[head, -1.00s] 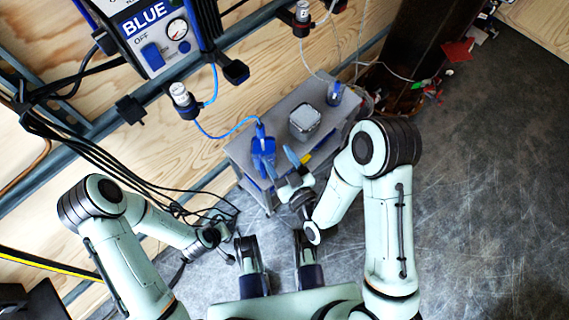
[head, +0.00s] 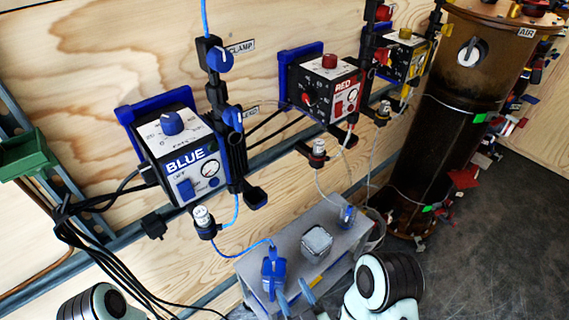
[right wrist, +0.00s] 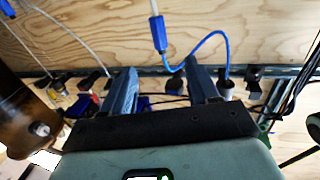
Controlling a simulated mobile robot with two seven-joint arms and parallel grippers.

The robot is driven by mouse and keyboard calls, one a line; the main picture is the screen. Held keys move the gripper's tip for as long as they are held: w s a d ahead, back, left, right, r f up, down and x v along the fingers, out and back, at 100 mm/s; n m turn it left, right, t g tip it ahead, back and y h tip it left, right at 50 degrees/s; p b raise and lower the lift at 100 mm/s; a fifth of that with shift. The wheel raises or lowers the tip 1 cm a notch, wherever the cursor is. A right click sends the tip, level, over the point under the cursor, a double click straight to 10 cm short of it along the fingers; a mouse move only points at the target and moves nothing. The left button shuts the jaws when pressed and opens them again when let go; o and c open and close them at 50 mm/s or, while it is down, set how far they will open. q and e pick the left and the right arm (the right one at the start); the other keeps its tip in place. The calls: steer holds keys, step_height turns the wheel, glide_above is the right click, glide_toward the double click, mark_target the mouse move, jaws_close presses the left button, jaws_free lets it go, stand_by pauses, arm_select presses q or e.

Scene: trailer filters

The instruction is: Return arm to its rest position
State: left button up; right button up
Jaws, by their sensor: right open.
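My right gripper (head: 294,298) is at the lower edge of the head view, its two blue-grey fingers apart with nothing between them. It is just in front of a blue fitting (head: 273,272) with a blue tube on the grey bench (head: 335,213); I cannot tell whether they touch. In the right wrist view the open right gripper (right wrist: 162,84) faces the plywood wall, and a blue tube end (right wrist: 158,35) shows beyond its fingers. My right arm (head: 384,290) is bent low at the right. Only the left arm's elbow (head: 98,303) shows; the left gripper is out of view.
A silver-grey block (head: 316,240) and a small blue cup (head: 347,215) stand on the bench. The BLUE box (head: 180,150), RED box (head: 328,90) and a yellow box (head: 403,60) line the wall. A brown column (head: 450,120) stands right; black cables hang left.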

steer(key=s+d+f+m+g+h, duration=0.1)
steer(key=d+f+m+g+h, duration=0.15)
steer(key=f, duration=0.45)
steer(key=s+d+f+m+g+h, duration=0.1)
steer(key=d+f+g, duration=0.25)
steer(key=f, duration=0.35)
steer(key=s+d+f+m+g, duration=0.5)
steer(key=s+f+g, duration=0.3)
steer(key=s+f, duration=0.2)
arm_select(q)
steer(key=s+d+r+g+p, duration=0.1)
steer(key=s+r+p, duration=0.2)
steer(key=r+p, duration=0.6)
steer(key=s+d+r+g+h+p, duration=0.1)
steer(key=s+d+r+p, duration=0.1)
steer(key=r+p, duration=0.6)
steer(key=shift+s+r+m+g+p, duration=0.3)
steer(key=shift+s+r+g+p, duration=0.1)
steer(key=shift+r, duration=0.1)
arm_select(e)
steer(key=s+a+r+g, duration=0.1)
steer(key=s+r+g, duration=0.1)
steer(key=r, duration=0.7)
steer(key=s+a+r+g, duration=0.1)
steer(key=s+a+r, duration=0.1)
steer(key=s+r, duration=0.3)
step_height(320, 180, up, 4)
steer(key=shift+s+a+f+g+y, duration=0.1)
steer(key=shift+s+a+g+y, duration=0.1)
steer(key=shift+s+g+y, duration=0.15)
